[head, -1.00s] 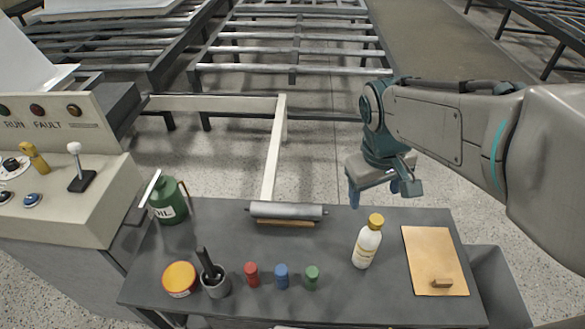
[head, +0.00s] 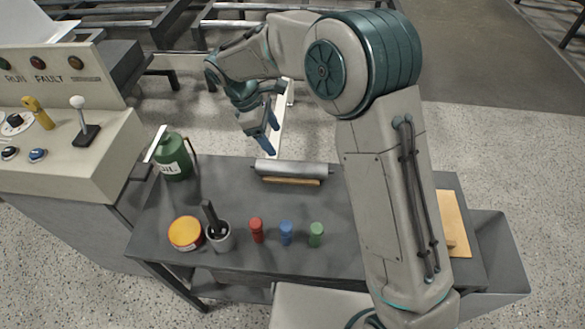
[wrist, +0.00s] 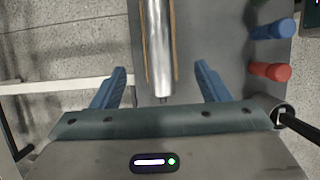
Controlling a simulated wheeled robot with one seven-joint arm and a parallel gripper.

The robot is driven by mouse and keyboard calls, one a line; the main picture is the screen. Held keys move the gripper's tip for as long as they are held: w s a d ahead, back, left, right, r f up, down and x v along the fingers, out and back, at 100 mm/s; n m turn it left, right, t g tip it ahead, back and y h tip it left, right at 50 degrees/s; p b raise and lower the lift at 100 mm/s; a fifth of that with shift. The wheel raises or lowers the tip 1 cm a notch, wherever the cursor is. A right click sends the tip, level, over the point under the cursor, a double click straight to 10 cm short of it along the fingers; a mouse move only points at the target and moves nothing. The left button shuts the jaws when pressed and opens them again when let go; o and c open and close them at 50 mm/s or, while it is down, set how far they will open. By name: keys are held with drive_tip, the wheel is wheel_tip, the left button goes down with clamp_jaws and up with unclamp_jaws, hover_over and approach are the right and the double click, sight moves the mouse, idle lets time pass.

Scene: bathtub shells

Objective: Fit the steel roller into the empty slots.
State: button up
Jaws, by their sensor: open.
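The steel roller (head: 296,168) lies on a wooden cradle (head: 291,181) near the far edge of the dark table. It is a grey cylinder with a short, thin end pin. My gripper (head: 273,145) is open above the roller's left end, fingers pointing down. In the wrist view the roller (wrist: 159,50) runs up the picture, and its pin end lies between the two blue fingers of my gripper (wrist: 160,88), with a gap on both sides. The empty slots are not clearly seen; a conveyor frame (head: 190,35) with bars shows at the back, partly hidden by my arm.
On the table (head: 200,195) stand a green oil can (head: 173,157), an orange-lidded tin (head: 185,233), a grey cup (head: 220,238), and red (head: 256,230), blue (head: 286,232) and green (head: 316,234) cylinders. A control console (head: 60,135) is at left. My arm hides the table's right part.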

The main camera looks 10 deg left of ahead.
sight(289, 163)
drive_tip(key=x, duration=0.7)
drive_tip(key=shift+x, duration=2.85)
drive_tip(key=shift+w+a, duration=0.15)
drive_tip(key=shift+a, duration=0.1)
drive_tip(key=c, duration=1.4)
